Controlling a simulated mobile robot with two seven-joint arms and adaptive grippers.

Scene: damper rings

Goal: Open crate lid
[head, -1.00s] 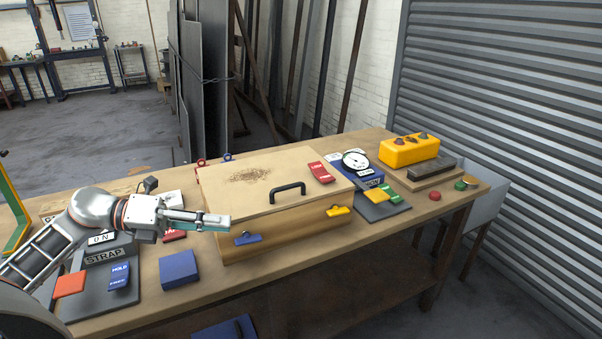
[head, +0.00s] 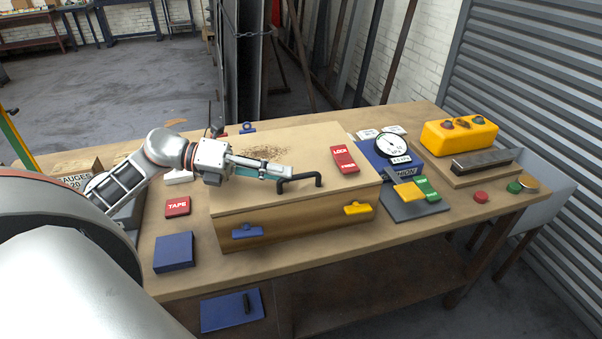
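The wooden crate (head: 300,222) stands on the workbench with its pale lid (head: 235,202) lying flat and shut on top. A black bar handle (head: 302,180) is on the lid, near its front edge. A blue latch (head: 247,231) and a yellow latch (head: 357,208) sit on the crate's front face. My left gripper (head: 287,173) is low over the lid, its tips overlapping the left end of the handle in the picture. Whether the fingers touch or close on the handle cannot be told. My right gripper is out of view.
A red labelled block (head: 344,159) lies on the lid's right part. A gauge (head: 393,147) on a blue block and a yellow button box (head: 459,136) stand to the right. A red TAPE block (head: 177,207) and a blue block (head: 174,252) lie left of the crate.

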